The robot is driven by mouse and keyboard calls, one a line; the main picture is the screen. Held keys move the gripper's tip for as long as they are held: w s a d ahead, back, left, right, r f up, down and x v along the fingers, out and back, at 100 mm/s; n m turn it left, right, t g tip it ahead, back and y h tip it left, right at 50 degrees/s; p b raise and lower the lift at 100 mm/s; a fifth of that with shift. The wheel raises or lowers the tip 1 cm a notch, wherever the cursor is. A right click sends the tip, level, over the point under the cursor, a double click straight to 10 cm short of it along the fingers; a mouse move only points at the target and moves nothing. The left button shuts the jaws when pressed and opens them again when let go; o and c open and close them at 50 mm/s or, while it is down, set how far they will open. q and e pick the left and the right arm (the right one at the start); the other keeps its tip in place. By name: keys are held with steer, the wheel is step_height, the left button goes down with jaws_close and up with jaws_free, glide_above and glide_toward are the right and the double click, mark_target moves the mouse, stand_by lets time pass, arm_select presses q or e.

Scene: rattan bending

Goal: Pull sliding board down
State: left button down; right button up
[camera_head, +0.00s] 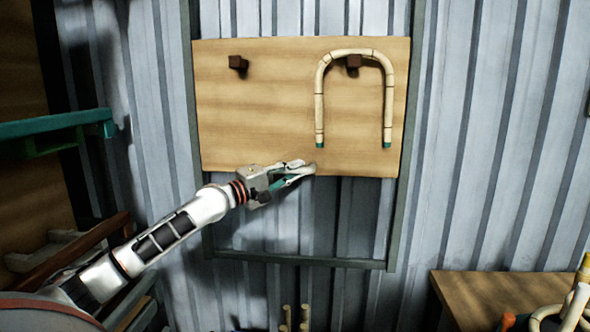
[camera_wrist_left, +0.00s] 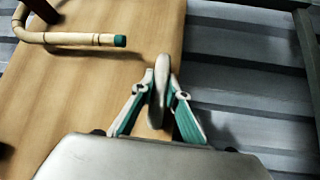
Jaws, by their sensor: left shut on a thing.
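The sliding board (camera_head: 265,110) is a wooden panel, upright in a dark frame on the corrugated wall. It also shows in the left wrist view (camera_wrist_left: 90,110). My left gripper (camera_head: 314,169) is at the board's lower edge, around its middle. My right gripper does not show in either view.
A bent rattan piece (camera_head: 320,95) hangs in an upside-down U on a dark peg; another peg (camera_head: 238,62) is bare. The frame's bottom bar (camera_head: 300,260) lies below, with an open gap above it. A wooden table (camera_head: 470,300) stands at lower right, a teal shelf (camera_head: 55,125) at left.

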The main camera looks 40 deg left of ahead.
arm_select(q)
steer(key=shift+d+f, duration=0.1)
steer(key=c, duration=2)
jaws_free()
steer(key=shift+o, duration=0.2)
steer(key=shift+s+a+f, duration=0.1)
steer(key=shift+s+a, duration=0.15)
steer(key=shift+s, duration=0.35)
steer(key=v, duration=1)
steer(key=shift+s, duration=0.4)
